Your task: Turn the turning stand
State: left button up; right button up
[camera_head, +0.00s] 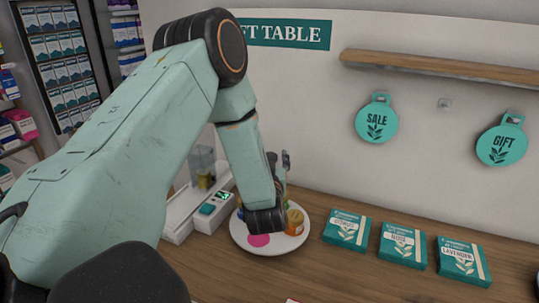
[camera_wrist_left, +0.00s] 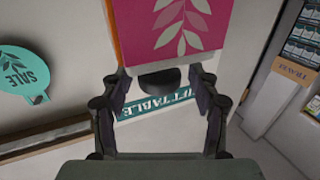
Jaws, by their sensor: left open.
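The turning stand (camera_head: 287,245) is a white round disc on the wooden counter in the head view. A pink round mark (camera_head: 259,240) shows near its front, and an orange jar (camera_head: 295,224) stands on its right side. My left arm comes down over it and hides its middle and back. My left gripper (camera_head: 279,162) shows only partly behind the wrist. In the left wrist view the gripper (camera_wrist_left: 157,80) is open, and a pink panel with a pale leaf print (camera_wrist_left: 180,30) is seen beyond the fingers. I cannot tell whether they touch. My right gripper is not in view.
Several teal boxes (camera_head: 403,246) lie on the counter right of the stand. A white device with a small display (camera_head: 213,212) stands close on its left. A wooden shelf (camera_head: 440,67) and round SALE (camera_head: 376,121) and GIFT (camera_head: 500,144) tags are on the wall. The front counter is mostly clear.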

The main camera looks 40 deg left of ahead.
pick_arm(q)
jog(key=shift+w+a+f, duration=0.1)
jog(key=shift+w+a, duration=0.15)
jog(key=shift+d, duration=0.15)
jog(key=shift+c, duration=0.7)
grip_shut()
